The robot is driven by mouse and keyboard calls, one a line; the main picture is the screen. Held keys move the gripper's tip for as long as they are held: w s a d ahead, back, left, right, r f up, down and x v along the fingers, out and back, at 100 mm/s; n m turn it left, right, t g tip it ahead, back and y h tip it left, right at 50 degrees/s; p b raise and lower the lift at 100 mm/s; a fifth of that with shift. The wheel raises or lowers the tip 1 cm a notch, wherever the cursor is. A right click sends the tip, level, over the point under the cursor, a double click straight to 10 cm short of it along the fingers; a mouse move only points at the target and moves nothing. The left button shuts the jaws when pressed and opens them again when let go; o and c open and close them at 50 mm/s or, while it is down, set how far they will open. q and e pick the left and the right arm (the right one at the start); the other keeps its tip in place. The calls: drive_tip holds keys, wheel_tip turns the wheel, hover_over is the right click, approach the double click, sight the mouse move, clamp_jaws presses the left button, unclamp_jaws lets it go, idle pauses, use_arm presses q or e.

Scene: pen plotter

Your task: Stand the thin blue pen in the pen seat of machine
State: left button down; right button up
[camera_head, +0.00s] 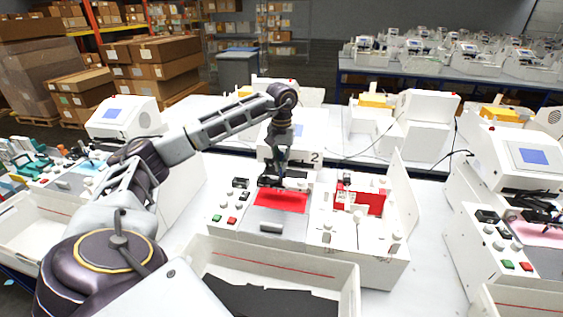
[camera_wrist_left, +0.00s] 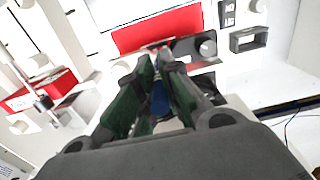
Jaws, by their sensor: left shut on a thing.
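My left gripper (camera_head: 278,168) is over the middle machine (camera_head: 272,228), the one marked 2, just behind its red sheet. In the left wrist view its green-padded fingers (camera_wrist_left: 158,72) are shut on the thin blue pen (camera_wrist_left: 159,100), which shows as a blue strip between them. The pen's lower end is hidden, so I cannot tell whether it touches the machine. Dark parts (camera_wrist_left: 193,48) lie beside the red sheet (camera_wrist_left: 158,29) near the fingertips. I cannot make out the pen seat clearly. My right gripper is not in view.
A white open box with a red block (camera_head: 371,203) stands right of the machine's bed. A white tray (camera_head: 270,262) with a dark bottom is in front. Another machine (camera_head: 518,160) stands at the right. Bare table shows between them.

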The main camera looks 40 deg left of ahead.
sight(281, 153)
use_arm(q)
drive_tip(key=shift+f+b, duration=1.8)
drive_tip(key=shift+f, duration=1.3)
idle(1.0)
drive_tip(key=c, duration=1.5)
unclamp_jaws()
drive_tip(key=shift+r, duration=6)
drive_tip(key=shift+s, duration=0.1)
